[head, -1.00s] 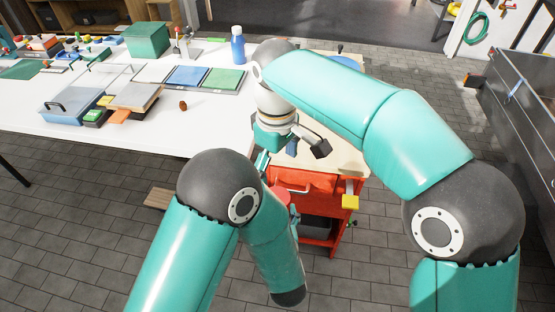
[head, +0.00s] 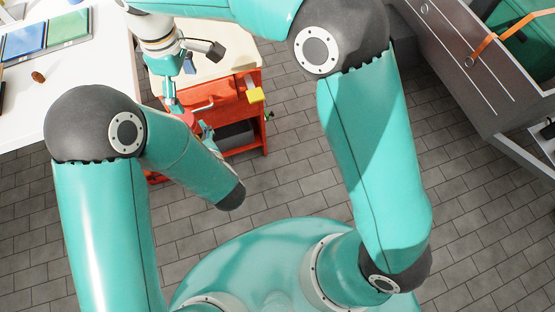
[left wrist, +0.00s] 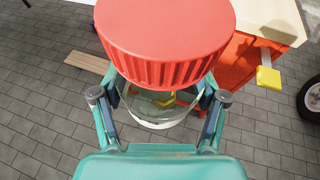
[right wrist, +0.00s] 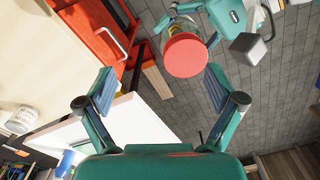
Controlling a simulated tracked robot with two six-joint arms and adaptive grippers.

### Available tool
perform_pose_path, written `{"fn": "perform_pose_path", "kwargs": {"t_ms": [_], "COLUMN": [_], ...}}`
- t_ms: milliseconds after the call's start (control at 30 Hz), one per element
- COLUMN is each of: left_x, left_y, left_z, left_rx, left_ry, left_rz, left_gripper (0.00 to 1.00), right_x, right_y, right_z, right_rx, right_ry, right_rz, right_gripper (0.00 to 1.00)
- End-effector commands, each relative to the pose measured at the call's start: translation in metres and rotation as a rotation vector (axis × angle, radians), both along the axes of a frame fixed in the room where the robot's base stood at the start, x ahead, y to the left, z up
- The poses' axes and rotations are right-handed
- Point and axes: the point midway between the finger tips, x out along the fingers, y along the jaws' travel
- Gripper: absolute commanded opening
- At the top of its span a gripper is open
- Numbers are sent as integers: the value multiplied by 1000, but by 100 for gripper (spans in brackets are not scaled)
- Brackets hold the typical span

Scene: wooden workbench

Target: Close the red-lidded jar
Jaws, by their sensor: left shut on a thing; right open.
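The jar has a ribbed red lid (left wrist: 165,45) on top and a clear glass body (left wrist: 158,108) with something yellow inside. My left gripper (left wrist: 165,90) is shut on the glass body below the lid and holds the jar upright over the floor. I cannot tell how tightly the lid sits. In the right wrist view the red lid (right wrist: 186,55) shows ahead of my open, empty right gripper (right wrist: 160,82), apart from it. In the head view the lid (head: 187,118) is partly hidden, just below my right gripper (head: 172,98).
A red cabinet (head: 228,112) with a pale wooden top stands right beside the jar, a yellow block (head: 256,95) at its edge. The white table (head: 75,100) is at the left. A grey drawer unit (head: 465,60) stands at the right. Tiled floor is open between.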

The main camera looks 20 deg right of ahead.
Motion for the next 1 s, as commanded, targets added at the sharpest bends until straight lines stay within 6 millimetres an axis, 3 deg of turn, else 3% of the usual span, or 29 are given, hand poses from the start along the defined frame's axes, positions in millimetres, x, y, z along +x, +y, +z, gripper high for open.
{"fn": "perform_pose_path", "kwargs": {"t_ms": [100,200,367,500,700,833,1000], "left_x": [1,0,1,1,0,0,0], "left_y": [0,0,0,0,0,0,0], "left_z": [1,1,1,1,1,1,1], "left_rx": [0,0,0,0,0,0,0], "left_ry": [-3,-3,-3,-3,-3,-3,-3], "left_rz": [0,0,0,0,0,0,0], "left_gripper": [0,0,0,0,0,0,0], "right_x": [6,-1,-33,-72,-134,-167,-192], "right_y": [-43,-71,-80,-90,-108,-119,-129], "right_z": [-56,-110,-192,-248,-300,-315,-322], "right_rx": [8,44,163,246,314,325,324], "right_ry": [19,34,83,125,164,171,167], "right_rz": [7,-13,-236,-477,-839,-1027,-1172], "right_gripper": [93,93,93,93,93,93,93]}}
